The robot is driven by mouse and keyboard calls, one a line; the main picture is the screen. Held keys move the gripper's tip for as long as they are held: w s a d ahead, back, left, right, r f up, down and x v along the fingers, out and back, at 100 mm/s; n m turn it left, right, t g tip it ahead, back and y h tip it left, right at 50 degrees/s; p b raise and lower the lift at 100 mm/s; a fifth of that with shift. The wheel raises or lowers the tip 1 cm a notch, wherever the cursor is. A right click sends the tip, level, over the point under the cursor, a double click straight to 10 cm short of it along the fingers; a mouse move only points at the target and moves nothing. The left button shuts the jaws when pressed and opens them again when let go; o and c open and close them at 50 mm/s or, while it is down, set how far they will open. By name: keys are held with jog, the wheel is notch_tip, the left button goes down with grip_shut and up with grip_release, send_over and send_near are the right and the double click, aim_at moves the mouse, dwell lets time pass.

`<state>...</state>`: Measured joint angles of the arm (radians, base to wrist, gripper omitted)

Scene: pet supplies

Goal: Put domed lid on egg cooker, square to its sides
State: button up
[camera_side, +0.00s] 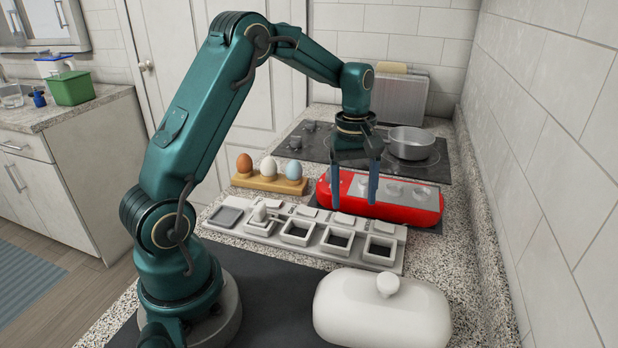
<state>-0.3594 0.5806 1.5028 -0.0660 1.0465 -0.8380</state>
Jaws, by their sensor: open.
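The domed lid (380,315) is white, long and rounded, with a round knob on top. It rests in the front right of the side view on a dark mat. The egg cooker (425,204) is a long red body with several pale cups in its top, standing further back on a dark base. It has no lid on it. My gripper (354,190) points down with two blue fingers apart, over the left part of the egg cooker. It appears empty and hides some of the cooker; its exact height above it is hard to tell.
A pale rack (389,266) with several square holders stands between the lid and the cooker. A wooden stand (268,183) holds a brown, a white and a blue egg. A pot (410,146) sits on the black hob behind. A tiled wall (560,180) bounds the right.

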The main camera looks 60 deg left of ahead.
jog(key=s+d+r+g+h, duration=0.35)
jog(key=d+h, duration=0.35)
jog(key=d, duration=0.3)
notch_tip(320, 180, up, 9)
jog(key=g+h, duration=0.3)
jog(key=h, duration=0.3)
send_over(387, 272)
jog(key=w+a, duration=0.1)
jog(key=a, duration=0.2)
jog(key=shift+t+y, duration=0.3)
jog(key=shift+t, duration=0.05)
notch_tip(387, 272, down, 10)
jog(key=shift+w+a+f, duration=0.15)
jog(key=shift+f, duration=0.1)
jog(key=shift+m, duration=0.3)
jog(key=shift+x, duration=2.6)
grip_shut()
